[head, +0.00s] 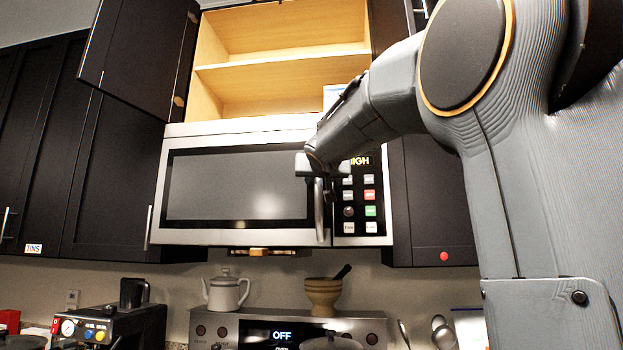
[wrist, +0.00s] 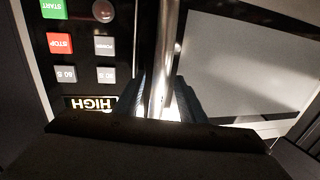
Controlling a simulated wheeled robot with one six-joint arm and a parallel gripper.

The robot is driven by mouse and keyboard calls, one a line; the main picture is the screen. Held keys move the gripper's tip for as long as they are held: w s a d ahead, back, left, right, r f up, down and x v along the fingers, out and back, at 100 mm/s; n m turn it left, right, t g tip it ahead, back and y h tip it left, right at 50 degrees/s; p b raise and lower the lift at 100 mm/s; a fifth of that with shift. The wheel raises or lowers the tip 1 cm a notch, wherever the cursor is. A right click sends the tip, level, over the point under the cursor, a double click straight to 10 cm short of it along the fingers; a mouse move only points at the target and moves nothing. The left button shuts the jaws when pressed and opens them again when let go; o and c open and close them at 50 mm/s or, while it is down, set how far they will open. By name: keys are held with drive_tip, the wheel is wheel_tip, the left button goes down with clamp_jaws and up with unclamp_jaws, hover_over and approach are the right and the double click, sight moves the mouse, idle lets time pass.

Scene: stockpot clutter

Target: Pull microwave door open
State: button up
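The microwave (head: 240,187) is mounted under an open cabinet, and its door (head: 180,190) looks closed in the head view. Its upright silver handle (head: 320,212) is at the door's right edge, beside the control panel. My gripper (head: 325,180) is at the upper part of the handle. In the wrist view the handle (wrist: 166,50) runs between the two dark fingers of my gripper (wrist: 162,95). Whether both fingers press on the handle is not clear. My arm and gripper hide part of the handle's top in the head view.
The control panel (head: 360,200) is right of the handle. An upper cabinet door (head: 138,55) stands open at left above the microwave. Below are a stove (head: 285,329), a white kettle (head: 226,291), a mortar (head: 323,297) and a coffee machine (head: 110,322).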

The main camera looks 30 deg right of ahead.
drive_tip(key=shift+w, duration=0.1)
clamp_jaws()
drive_tip(key=shift+b, duration=0.4)
